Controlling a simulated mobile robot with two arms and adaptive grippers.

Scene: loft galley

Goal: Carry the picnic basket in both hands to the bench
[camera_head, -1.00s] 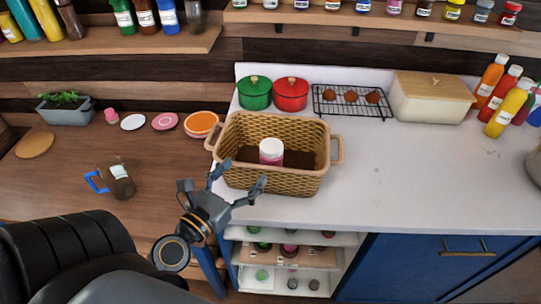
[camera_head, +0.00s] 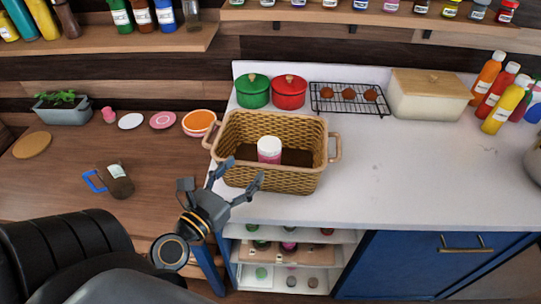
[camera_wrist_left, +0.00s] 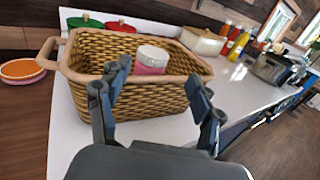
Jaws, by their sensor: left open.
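The wicker picnic basket (camera_head: 275,178) stands upright on the white counter, with a light handle at its left end and another at its right end. A white and pink jar (camera_head: 269,150) is inside it. My left gripper (camera_head: 234,178) is open and empty in front of the basket's near left side. In the left wrist view the gripper's spread fingers (camera_wrist_left: 160,95) stand before the basket (camera_wrist_left: 140,104), with the jar (camera_wrist_left: 151,60) showing beyond the rim. I cannot tell if the fingers touch the wicker. My right gripper is not in view. No bench is recognisable.
Green (camera_head: 252,91) and red (camera_head: 289,92) pots, a wire rack (camera_head: 349,100) and a cream bread box (camera_head: 428,95) line the back of the counter. Bottles (camera_head: 506,106) stand at the right. The counter right of the basket is clear. A mug (camera_head: 116,181) stands on the wooden surface at left.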

